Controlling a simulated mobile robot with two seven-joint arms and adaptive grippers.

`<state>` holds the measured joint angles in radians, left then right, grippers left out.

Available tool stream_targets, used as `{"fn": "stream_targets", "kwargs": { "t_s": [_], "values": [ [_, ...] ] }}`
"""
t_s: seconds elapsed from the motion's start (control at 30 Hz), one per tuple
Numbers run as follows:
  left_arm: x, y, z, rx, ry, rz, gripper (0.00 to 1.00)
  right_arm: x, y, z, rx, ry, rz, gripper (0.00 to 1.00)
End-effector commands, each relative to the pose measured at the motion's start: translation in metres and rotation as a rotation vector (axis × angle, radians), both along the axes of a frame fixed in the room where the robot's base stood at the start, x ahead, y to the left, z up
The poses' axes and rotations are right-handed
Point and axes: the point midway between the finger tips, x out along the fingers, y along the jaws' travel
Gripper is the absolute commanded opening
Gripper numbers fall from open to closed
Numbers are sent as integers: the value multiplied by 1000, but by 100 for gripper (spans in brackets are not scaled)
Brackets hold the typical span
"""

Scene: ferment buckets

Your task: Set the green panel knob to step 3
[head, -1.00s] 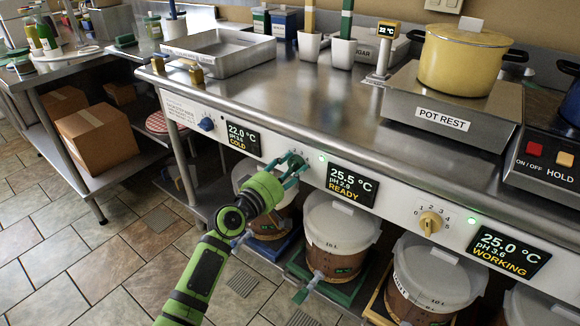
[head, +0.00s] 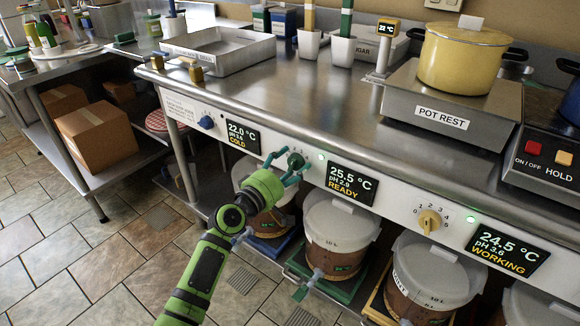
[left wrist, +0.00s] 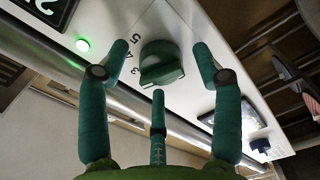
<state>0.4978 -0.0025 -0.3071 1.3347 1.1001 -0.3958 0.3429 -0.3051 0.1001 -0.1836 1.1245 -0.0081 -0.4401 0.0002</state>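The green panel knob (head: 296,160) is on the white front panel between the COLD and READY displays. In the left wrist view the green knob (left wrist: 161,65) has a raised ridge running roughly across the picture. My right gripper is not in view.
The READY display (head: 350,184) and a lit green lamp (left wrist: 83,45) are beside the knob. Lidded buckets (head: 340,230) stand below the panel. A yellow knob (head: 429,220) and the WORKING display (head: 508,247) are further right. The counter edge overhangs above.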

Motion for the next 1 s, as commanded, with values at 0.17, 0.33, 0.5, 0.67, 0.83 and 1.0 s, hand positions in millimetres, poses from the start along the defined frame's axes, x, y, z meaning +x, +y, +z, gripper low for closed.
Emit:
{"fn": "stream_targets", "kwargs": {
  "t_s": [0.17,0.33,0.5,0.67,0.83,1.0],
  "values": [
    [0,0,-1,1,2,0,65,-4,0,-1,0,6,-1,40],
    [-6,5,-2,0,2,0,65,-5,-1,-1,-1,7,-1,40],
    [-26,20,-2,3,1,1,65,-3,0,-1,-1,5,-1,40],
    [-53,39,-2,3,1,0,65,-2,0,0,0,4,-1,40],
    [-79,57,-2,4,2,0,65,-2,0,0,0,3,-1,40],
    [-94,68,-1,2,1,1,65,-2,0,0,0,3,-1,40]
  ]
}}
